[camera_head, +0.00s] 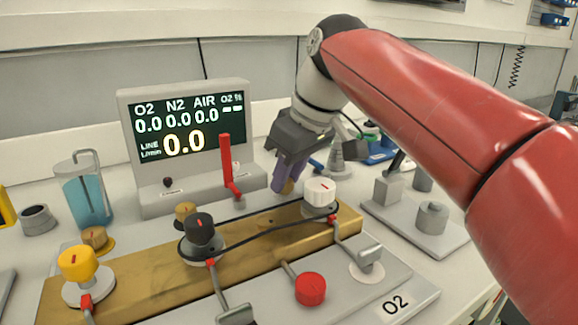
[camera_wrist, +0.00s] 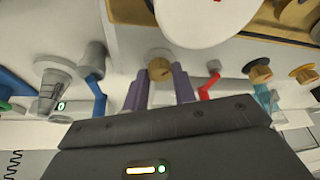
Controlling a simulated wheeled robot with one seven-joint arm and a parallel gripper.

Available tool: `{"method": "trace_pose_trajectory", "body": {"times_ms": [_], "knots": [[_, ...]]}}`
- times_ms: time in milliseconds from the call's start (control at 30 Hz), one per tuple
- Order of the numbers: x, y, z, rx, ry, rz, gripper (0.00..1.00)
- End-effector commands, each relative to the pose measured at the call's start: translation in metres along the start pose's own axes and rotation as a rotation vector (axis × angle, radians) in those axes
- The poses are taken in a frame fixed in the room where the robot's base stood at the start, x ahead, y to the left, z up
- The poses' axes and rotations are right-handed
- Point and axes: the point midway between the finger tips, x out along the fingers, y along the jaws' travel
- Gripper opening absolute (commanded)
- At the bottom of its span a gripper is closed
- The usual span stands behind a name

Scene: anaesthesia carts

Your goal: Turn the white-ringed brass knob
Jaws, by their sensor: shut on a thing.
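A small brass knob (camera_wrist: 160,68) sits between the tips of my two purple fingers in the wrist view, on a pale surround. My gripper (camera_wrist: 160,92) is shut on it. In the head view my gripper (camera_head: 286,184) reaches down behind the white knob (camera_head: 320,191), and the brass knob (camera_head: 288,188) is mostly hidden by the fingers. Two other brass knobs stand further left in the head view, one behind the black knob (camera_head: 185,212) and one on a yellow ring (camera_head: 96,237).
The white knob stands close in front of my gripper. A red lever (camera_head: 226,163) rises beside the display (camera_head: 188,128), which reads 0.0. A black belt (camera_head: 266,212) links the black and white knobs. A metal fixture (camera_head: 432,218) stands to the right.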

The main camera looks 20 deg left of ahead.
Motion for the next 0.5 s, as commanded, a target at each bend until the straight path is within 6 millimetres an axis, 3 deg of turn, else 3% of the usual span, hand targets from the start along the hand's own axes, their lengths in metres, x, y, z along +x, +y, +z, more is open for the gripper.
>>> {"method": "trace_pose_trajectory", "body": {"times_ms": [500], "knots": [[-0.0003,-0.0009,-0.0003,0.110,0.001,0.046,0.04]]}}
